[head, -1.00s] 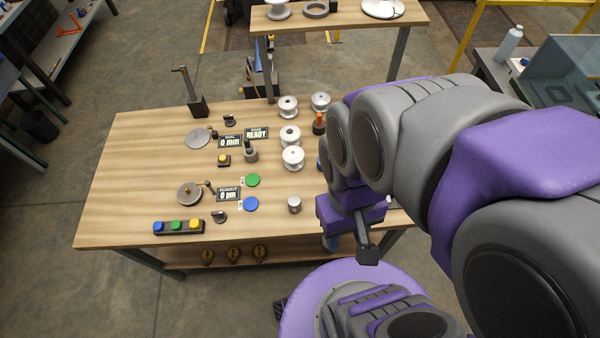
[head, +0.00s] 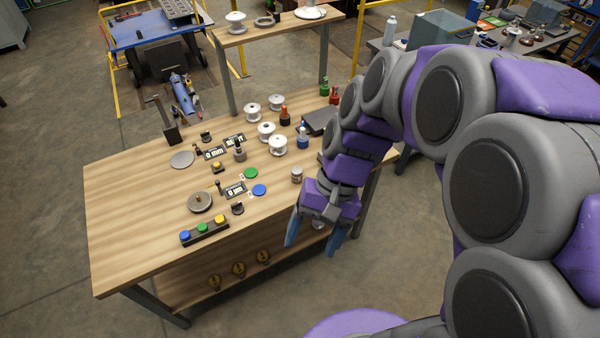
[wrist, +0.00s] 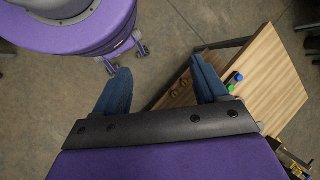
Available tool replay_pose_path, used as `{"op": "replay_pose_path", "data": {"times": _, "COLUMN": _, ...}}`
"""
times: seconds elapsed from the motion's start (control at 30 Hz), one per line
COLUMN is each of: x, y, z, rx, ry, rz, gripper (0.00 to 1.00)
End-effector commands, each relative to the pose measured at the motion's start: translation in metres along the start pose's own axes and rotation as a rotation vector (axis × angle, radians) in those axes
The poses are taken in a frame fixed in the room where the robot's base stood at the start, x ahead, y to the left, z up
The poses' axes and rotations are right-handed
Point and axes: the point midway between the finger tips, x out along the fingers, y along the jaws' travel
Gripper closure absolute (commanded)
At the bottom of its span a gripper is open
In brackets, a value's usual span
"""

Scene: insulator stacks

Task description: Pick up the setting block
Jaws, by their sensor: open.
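I cannot tell for sure which thing is the setting block. A small grey metal cylinder (head: 297,175) stands upright near the right front edge of the wooden workbench (head: 130,220). My gripper (head: 313,242) hangs in front of that edge, pointing down, with its blue fingers apart and nothing between them. It is below and apart from the cylinder. In the wrist view my gripper (wrist: 160,80) is open over bare floor, with the bench to the right; the cylinder does not show clearly there.
White insulators (head: 267,131), small bottles (head: 302,138) and a dark flat plate (head: 317,122) stand at the back right of the bench. A button strip (head: 204,231) lies at the front, with a round turntable (head: 200,202) behind it. The left bench end is clear.

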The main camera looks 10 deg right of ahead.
Motion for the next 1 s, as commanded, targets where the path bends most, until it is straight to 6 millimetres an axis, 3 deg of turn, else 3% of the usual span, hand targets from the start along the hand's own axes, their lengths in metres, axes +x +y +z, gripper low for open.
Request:
{"op": "replay_pose_path", "data": {"times": 0.1, "x": 0.004, "y": -0.029, "z": -0.027, "rx": 0.073, "ry": -0.067, "rz": -0.087, "gripper": 0.28}}
{"op": "replay_pose_path", "data": {"times": 0.2, "x": 0.004, "y": -0.046, "z": -0.053, "rx": 0.138, "ry": -0.118, "rz": -0.168, "gripper": 0.28}}
{"op": "replay_pose_path", "data": {"times": 0.4, "x": -0.002, "y": -0.065, "z": -0.11, "rx": 0.27, "ry": -0.223, "rz": -0.343, "gripper": 0.28}}
{"op": "replay_pose_path", "data": {"times": 0.77, "x": -0.005, "y": -0.059, "z": -0.229, "rx": 0.514, "ry": -0.386, "rz": -0.651, "gripper": 0.28}}
{"op": "replay_pose_path", "data": {"times": 1.0, "x": 0.008, "y": -0.034, "z": -0.31, "rx": 0.682, "ry": -0.471, "rz": -0.842, "gripper": 0.28}}
